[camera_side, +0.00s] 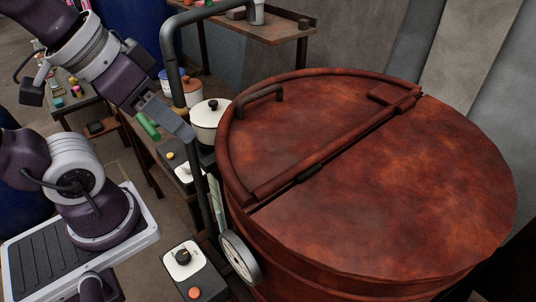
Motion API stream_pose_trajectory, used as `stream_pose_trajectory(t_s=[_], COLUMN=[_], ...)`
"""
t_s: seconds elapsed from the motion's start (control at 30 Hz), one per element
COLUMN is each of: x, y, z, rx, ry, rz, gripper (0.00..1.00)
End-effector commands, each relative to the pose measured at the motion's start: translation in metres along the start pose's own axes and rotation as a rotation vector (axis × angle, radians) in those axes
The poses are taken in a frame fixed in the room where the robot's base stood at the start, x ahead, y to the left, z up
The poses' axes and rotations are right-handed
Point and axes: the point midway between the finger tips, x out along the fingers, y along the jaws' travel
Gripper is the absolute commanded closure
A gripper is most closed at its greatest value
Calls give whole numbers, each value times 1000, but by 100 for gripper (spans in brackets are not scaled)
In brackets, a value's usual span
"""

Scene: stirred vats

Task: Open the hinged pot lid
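A large round pot (390,250) of rust-red metal fills the right half of the view. Its hinged lid (310,125) covers the far-left half of the top and lies flat, closed. A dark arched handle (262,97) stands near the lid's outer rim. A hinge bar (335,148) runs across the top between the lid and the fixed half. My gripper (187,132) is left of the pot, pointing down and right, apart from the handle. Its fingers overlap from this angle, so I cannot tell whether they are open. No object shows between them.
A dark bent pipe (171,45) rises between my gripper and the pot. A round gauge (239,258) sits on the pot's side. A small white pot (210,115) and other items stand on a bench behind. A control box (184,262) is at the front.

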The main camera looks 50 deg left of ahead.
Motion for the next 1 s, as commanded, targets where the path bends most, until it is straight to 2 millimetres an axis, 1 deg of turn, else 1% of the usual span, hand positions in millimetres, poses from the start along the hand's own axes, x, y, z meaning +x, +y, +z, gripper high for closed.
stream_pose_trajectory(t_s=[0.07,0.1,0.17,0.2,0.23,0.27,0.3,0.33,0.37,0.4,0.43,0.47,0.5,0.53,0.57,0.6,0.7,0.8,0.87,1.0], x=[-2,-5,-12,-18,-22,-25,-26,-24,-20,-11,-1,10,27,40,53,68,92,102,108,134], y=[25,45,71,80,82,79,68,54,39,13,-7,-27,-50,-64,-74,-83,-86,-81,-81,-86], z=[-32,-62,-119,-159,-188,-215,-246,-266,-282,-296,-301,-300,-292,-282,-269,-251,-208,-184,-178,-174], rx=[-100,-205,-419,-589,-722,-860,-1057,-1212,-1371,-1591,-1758,-1926,-2141,-2291,-2428,-2589,-2865,-2987,-3010,-3010], ry=[62,119,221,288,333,376,424,456,482,509,522,528,524,514,497,467,380,322,308,305], rz=[74,143,261,336,385,427,472,495,509,509,494,467,412,357,293,203,-18,-152,-185,-193], gripper=[62,62,62,62,62,62,62,62,62,62,62,62,62,62,62,62,62,62,62,62])
